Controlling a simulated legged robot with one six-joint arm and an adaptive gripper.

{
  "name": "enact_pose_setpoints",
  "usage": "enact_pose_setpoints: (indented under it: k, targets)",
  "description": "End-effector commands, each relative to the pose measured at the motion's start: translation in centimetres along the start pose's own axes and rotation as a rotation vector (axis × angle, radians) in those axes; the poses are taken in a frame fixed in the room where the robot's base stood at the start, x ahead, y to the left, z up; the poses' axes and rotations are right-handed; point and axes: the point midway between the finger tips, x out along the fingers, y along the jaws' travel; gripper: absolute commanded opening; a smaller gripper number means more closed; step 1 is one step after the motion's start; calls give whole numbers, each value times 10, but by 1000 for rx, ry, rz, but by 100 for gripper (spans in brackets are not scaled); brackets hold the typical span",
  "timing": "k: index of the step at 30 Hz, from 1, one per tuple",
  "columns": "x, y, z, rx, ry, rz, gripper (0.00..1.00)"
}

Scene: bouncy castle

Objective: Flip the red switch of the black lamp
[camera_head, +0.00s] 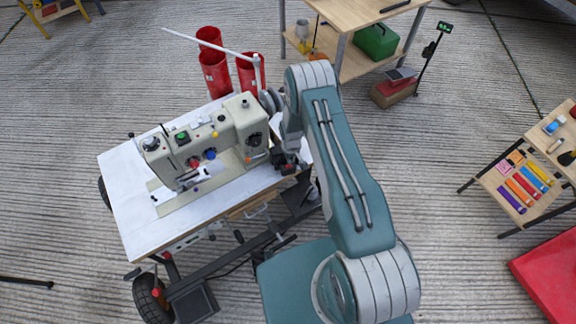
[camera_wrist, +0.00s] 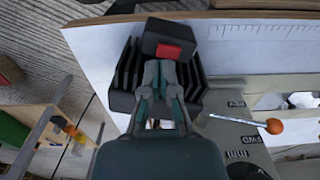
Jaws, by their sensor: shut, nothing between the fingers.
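In the wrist view a black block with a red switch (camera_wrist: 168,52) sits in front of a black finned body (camera_wrist: 124,76), which I take as the black lamp. My gripper (camera_wrist: 160,68) is shut and empty. Its fingertips are at the lower edge of the block, very close to the red switch; I cannot tell if they touch it. The fingers hide part of the fins. In the head view the arm reaches down to the right end of the sewing machine (camera_head: 207,145), where the lamp and fingers are small and mostly hidden.
The sewing machine stands on a white table (camera_head: 128,205). An orange-tipped lever (camera_wrist: 274,126) is right of my fingers in the wrist view. Red thread spools (camera_head: 214,72) stand behind.

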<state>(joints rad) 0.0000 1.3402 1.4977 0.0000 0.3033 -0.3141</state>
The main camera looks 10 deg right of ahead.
Motion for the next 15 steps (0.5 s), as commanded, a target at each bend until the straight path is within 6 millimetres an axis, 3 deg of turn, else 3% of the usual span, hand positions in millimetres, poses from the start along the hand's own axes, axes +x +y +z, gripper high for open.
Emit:
enact_pose_setpoints:
  k: [15]
  targets:
    - [7,0,0,0,1,0,0]
